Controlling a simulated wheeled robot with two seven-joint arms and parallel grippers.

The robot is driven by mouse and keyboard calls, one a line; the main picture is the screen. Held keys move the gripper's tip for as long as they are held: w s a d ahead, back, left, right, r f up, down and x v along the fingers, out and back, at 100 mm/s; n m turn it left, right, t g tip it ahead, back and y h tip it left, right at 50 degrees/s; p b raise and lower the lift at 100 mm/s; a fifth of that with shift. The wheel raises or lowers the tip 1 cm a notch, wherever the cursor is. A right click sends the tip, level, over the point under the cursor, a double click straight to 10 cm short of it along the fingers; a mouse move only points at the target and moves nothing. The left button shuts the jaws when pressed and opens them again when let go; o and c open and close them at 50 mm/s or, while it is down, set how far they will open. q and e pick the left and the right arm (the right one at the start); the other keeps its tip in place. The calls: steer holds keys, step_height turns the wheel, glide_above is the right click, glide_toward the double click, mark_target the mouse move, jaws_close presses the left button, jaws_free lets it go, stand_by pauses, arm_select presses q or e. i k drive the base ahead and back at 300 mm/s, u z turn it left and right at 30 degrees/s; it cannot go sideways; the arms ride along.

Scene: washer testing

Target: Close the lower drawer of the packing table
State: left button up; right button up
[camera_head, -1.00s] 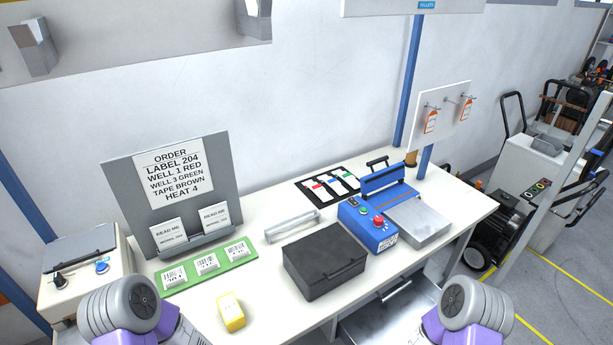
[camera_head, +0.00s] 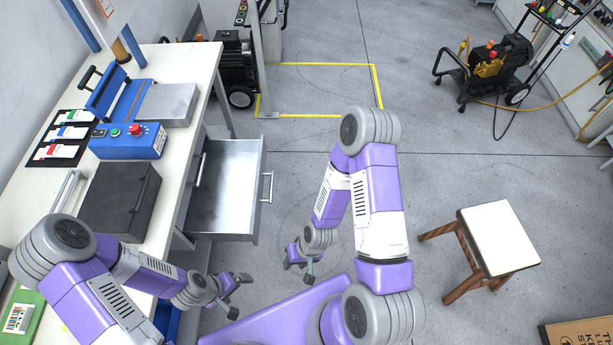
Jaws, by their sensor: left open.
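The packing table (camera_head: 187,140) runs along the left. Its lower drawer (camera_head: 222,190) is pulled out to the right, a grey metal box that looks empty, with a bar handle (camera_head: 267,187) on its front. Another handle (camera_head: 200,170) shows close against the table's side, above the open drawer. My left gripper (camera_head: 239,295) is open and empty, below the drawer's near corner in the picture and apart from it. My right gripper (camera_head: 299,270) points down over the floor, right of the drawer and clear of its handle; its finger gap is too small to judge.
On the tabletop are a black case (camera_head: 118,200), a blue sealing machine (camera_head: 128,140) and a black tray with coloured cards (camera_head: 65,138). A wooden stool (camera_head: 498,237) stands at the right.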

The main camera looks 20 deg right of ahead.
mark_target(226, 205)
steer(key=z, duration=0.7)
steer(key=k, duration=0.45)
steer(key=z, duration=0.85)
steer(key=i, duration=0.4)
steer(key=u, duration=1.05)
steer(key=i, duration=0.7)
steer(key=u, duration=0.8)
